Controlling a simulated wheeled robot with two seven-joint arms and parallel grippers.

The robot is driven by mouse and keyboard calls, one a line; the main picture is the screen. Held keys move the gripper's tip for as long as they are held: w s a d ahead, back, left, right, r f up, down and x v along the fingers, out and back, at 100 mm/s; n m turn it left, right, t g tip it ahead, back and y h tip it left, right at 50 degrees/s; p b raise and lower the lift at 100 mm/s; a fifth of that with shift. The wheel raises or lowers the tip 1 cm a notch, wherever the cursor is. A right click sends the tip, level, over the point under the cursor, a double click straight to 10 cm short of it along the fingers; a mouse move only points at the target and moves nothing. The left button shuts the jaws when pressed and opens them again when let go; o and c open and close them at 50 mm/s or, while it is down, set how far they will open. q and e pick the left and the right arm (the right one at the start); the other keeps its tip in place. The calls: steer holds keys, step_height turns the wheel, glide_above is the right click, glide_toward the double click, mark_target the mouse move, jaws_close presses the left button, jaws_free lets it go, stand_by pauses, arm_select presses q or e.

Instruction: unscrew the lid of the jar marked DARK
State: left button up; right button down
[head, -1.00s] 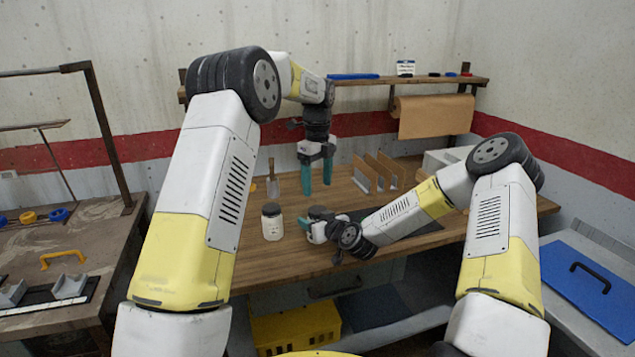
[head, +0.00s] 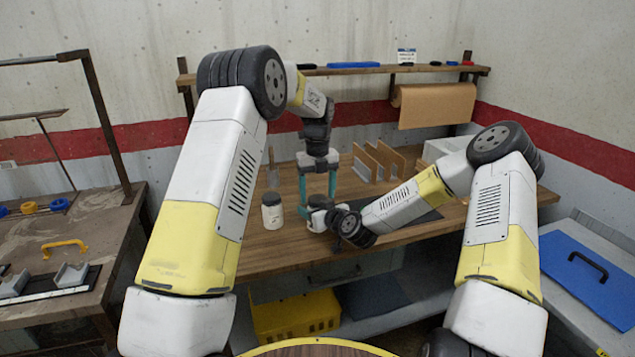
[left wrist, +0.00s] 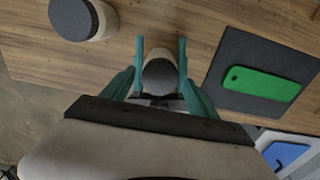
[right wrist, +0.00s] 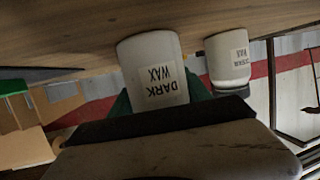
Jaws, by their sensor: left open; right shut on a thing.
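The jar marked DARK WAX (right wrist: 157,70) is white and stands on the bench, upside down in the right wrist view. My right gripper (right wrist: 160,98) is shut on its body. My left gripper (head: 318,198) points down over this jar from above. In the left wrist view its open teal fingers (left wrist: 161,50) stand on either side of the jar's dark lid (left wrist: 160,77), with a gap visible around the lid. In the head view the fingers and my right arm hide most of the jar.
A second white jar (head: 272,212) with a dark lid and a partly readable WAX label stands to the left. A dark mat (left wrist: 222,92) with a green object (left wrist: 262,84) lies to the right. Upright brown dividers (head: 378,162) stand behind. A shelf (head: 350,70) runs along the wall.

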arm_select(q)
steer(key=shift+f, duration=0.4)
steer(key=c, duration=1.5)
steer(key=n, duration=1)
steer(key=o, duration=1.6)
steer(key=shift+r, duration=0.1)
